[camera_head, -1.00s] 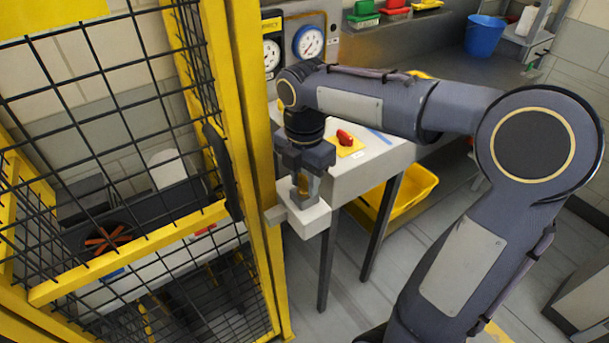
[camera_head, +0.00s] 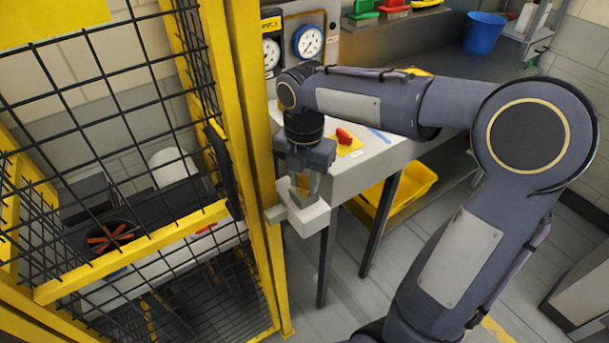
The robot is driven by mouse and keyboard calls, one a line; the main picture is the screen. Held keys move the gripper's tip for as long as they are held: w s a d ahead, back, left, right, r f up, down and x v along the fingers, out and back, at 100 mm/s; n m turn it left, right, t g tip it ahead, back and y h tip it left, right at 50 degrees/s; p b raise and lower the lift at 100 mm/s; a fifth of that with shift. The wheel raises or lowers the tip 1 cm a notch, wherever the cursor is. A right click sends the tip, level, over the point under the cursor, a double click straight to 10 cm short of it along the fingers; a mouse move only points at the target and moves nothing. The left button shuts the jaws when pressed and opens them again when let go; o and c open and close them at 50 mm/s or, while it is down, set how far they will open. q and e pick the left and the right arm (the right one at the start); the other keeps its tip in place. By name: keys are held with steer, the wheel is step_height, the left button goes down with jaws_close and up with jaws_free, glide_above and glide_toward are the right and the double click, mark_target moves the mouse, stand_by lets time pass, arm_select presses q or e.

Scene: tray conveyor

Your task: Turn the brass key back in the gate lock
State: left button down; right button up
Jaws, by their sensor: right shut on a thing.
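The gate lock is a pale grey box (camera_head: 308,220) fixed by a bracket to the yellow post of the mesh gate (camera_head: 262,215). The brass key (camera_head: 303,184) shows as a small golden piece at the top of the lock, mostly hidden between the fingers. My right gripper (camera_head: 304,190) points down over the lock and is shut on the brass key. How far the key is turned cannot be told. My left gripper is not in view.
A grey table (camera_head: 365,170) with a red switch (camera_head: 344,136) on a yellow plate stands just behind the lock. Gauges (camera_head: 308,41) are on the panel behind. A yellow bin (camera_head: 405,190) is under the table.

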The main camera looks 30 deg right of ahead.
steer(key=shift+s, duration=0.1)
steer(key=shift+a+n+p, duration=0.1)
steer(key=shift+n+p, duration=0.65)
steer(key=shift+n, duration=0.65)
steer(key=shift+n+p, duration=0.3)
steer(key=shift+n, duration=0.1)
steer(key=shift+n+p, duration=0.5)
steer(key=shift+n, duration=0.6)
